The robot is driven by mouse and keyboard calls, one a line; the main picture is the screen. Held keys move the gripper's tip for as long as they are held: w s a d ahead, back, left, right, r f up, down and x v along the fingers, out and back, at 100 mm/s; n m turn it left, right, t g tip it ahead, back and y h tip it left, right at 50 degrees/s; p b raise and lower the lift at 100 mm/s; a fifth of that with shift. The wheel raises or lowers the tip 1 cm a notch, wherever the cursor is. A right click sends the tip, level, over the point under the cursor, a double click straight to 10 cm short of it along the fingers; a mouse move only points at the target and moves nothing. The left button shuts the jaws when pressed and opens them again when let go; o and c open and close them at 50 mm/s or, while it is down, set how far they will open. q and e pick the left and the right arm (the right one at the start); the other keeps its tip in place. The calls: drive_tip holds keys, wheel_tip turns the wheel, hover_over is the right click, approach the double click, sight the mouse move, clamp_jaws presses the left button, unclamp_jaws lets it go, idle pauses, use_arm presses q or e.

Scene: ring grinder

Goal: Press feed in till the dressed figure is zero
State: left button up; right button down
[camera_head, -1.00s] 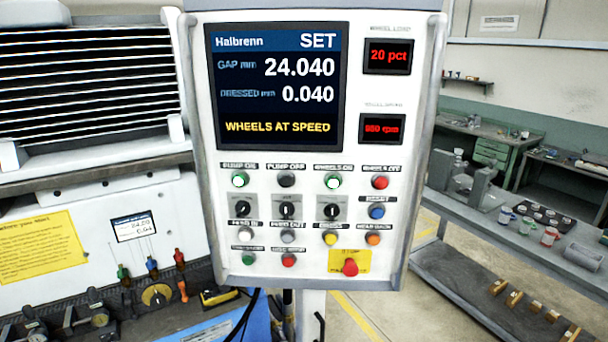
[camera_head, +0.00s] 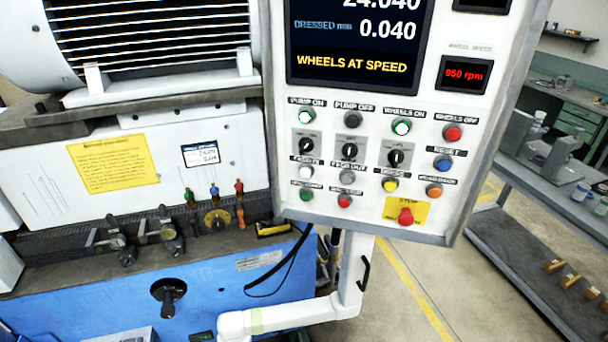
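The control panel (camera_head: 372,212) fills the upper right of the head view. Its screen (camera_head: 357,40) reads dressed 0.040 mm, with "WHEELS AT SPEED" in yellow below. The gap line above it is partly cut off by the top edge and looks like 24.040. The feed in button (camera_head: 306,172) is whitish and sits at the left of its row, under a small blurred label. The feed out button (camera_head: 348,178) is grey, just right of it. Nothing touches either button. Neither of my grippers shows in view.
Dress (camera_head: 390,184), reset (camera_head: 442,164) and orange (camera_head: 433,191) buttons sit nearby. The red stop button (camera_head: 405,216) is on a yellow plate at lower right. A white pipe (camera_head: 290,315) runs below the panel. The blue machine base (camera_head: 110,305) is at left.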

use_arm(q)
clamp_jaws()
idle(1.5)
